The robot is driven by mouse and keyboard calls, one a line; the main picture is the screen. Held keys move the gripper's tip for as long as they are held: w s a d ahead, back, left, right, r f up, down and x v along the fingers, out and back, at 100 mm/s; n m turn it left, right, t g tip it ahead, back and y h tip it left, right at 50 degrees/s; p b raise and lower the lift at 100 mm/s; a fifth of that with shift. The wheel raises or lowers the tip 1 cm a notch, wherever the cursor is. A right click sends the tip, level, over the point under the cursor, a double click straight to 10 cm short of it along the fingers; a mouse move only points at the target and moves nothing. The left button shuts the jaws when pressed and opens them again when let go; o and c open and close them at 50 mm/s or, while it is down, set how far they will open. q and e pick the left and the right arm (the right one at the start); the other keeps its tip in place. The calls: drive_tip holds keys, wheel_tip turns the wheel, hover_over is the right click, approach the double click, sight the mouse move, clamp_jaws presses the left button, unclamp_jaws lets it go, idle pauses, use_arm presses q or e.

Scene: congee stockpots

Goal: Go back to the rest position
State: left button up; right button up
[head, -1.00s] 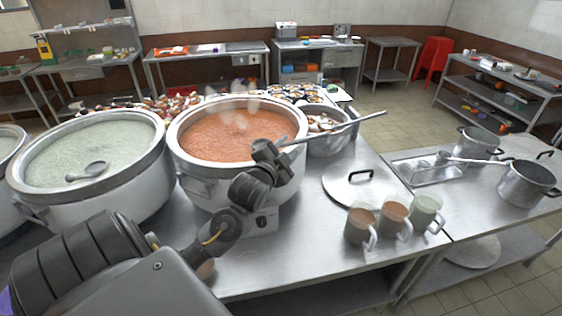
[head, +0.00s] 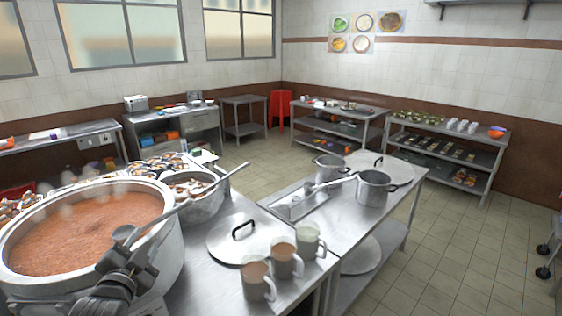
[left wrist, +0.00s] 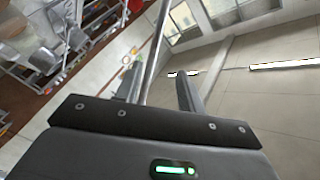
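My left gripper (head: 135,246) is at the near right rim of the large pot of reddish-brown congee (head: 85,232). In the left wrist view its two fingers (left wrist: 160,76) stand apart. A long, thin metal handle (left wrist: 157,40) runs out between them, nearer the left finger, with a clear gap to the right finger. In the head view this handle (head: 218,183) reaches from the gripper up and right over the smaller pot (head: 200,205). My right gripper is in neither view.
Mugs (head: 285,263) and a lid (head: 245,242) are on the steel table right of the pots. A second table (head: 335,218) holds a tray (head: 295,208), steel pots (head: 374,190) and another lid (head: 380,165).

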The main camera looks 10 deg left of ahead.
use_arm(q)
drive_tip(key=s+d+f+n+g+h, duration=0.1)
drive_tip(key=s+d+f+g, duration=0.25)
drive_tip(key=f, duration=0.45)
drive_tip(key=s+d+f+n+g+h, duration=0.1)
drive_tip(key=s+d+f+g+h, duration=0.2)
drive_tip(key=f, duration=0.5)
drive_tip(key=s+d+f+n+g, duration=0.2)
drive_tip(key=s+d+f+g, duration=0.3)
drive_tip(key=s, duration=0.4)
drive_tip(key=s+d+f+n+g, duration=0.1)
drive_tip(key=s+d+f+g, duration=0.1)
drive_tip(key=s+d+f, duration=0.5)
drive_tip(key=s+a+f+g+b, duration=0.1)
drive_tip(key=s+f+b, duration=0.1)
drive_tip(key=f, duration=1.4)
drive_tip(key=s+a+f+b, duration=0.1)
drive_tip(key=s+f+b, duration=0.15)
drive_tip(key=f, duration=1.35)
drive_tip(key=s+a+f+g+b, duration=0.1)
drive_tip(key=s+a+f+b, duration=0.1)
drive_tip(key=s+f, duration=1.3)
wheel_tip(320, 180, down, 3)
drive_tip(key=shift+s+a+f+h+b, duration=0.1)
drive_tip(key=shift+s+a+h+b, duration=0.2)
drive_tip(key=shift+b, duration=0.5)
